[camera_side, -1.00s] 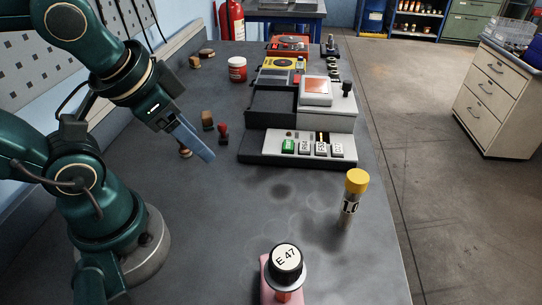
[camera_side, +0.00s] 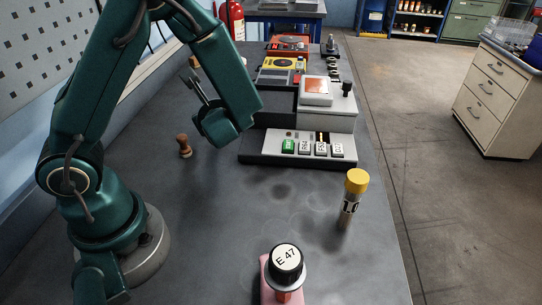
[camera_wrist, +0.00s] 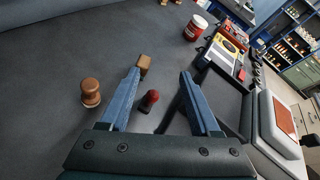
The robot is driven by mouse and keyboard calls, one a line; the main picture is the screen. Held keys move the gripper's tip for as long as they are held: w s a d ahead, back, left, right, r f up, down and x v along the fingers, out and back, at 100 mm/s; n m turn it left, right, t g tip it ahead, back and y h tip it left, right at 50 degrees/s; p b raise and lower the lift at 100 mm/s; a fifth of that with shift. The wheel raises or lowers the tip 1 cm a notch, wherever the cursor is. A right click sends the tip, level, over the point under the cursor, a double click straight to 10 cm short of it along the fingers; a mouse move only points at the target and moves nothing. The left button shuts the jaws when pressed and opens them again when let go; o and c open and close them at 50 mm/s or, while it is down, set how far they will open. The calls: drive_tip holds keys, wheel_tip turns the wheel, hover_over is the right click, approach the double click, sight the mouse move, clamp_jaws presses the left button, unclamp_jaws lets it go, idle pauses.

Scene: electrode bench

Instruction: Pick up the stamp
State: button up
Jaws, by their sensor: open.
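Several small stamp-like pieces stand on the dark bench; which one is the stamp I cannot tell for sure. A brown wooden knobbed piece (camera_wrist: 90,91) is left of my fingers in the wrist view; it also stands upright in the side view (camera_side: 184,146). A red-topped piece (camera_wrist: 149,100) shows between the fingers, and a light wooden block (camera_wrist: 144,62) shows near the left fingertip. Both seem hidden behind my arm in the side view. My gripper (camera_wrist: 159,74) is open and empty, pointing away over the bench; in the side view it shows dimly (camera_side: 201,88).
A grey device with several buttons (camera_side: 308,147) stands right of the gripper. A yellow-capped tube (camera_side: 353,197) and a black knob marked E 47 (camera_side: 286,262) stand nearer. A red-and-white jar (camera_wrist: 195,27) is farther back.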

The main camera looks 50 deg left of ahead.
drive_tip(key=f+m, duration=0.2)
drive_tip(key=f, duration=0.1)
drive_tip(key=w+d+f+m, duration=0.1)
drive_tip(key=f, duration=0.1)
drive_tip(key=shift+d+m+t, duration=0.1)
drive_tip(key=shift+m+t, duration=0.3)
drive_tip(key=shift+s+f, duration=0.2)
drive_tip(key=shift+f, duration=0.35)
drive_tip(key=shift+x, duration=2.35)
drive_tip(key=shift+f, duration=0.1)
clamp_jaws()
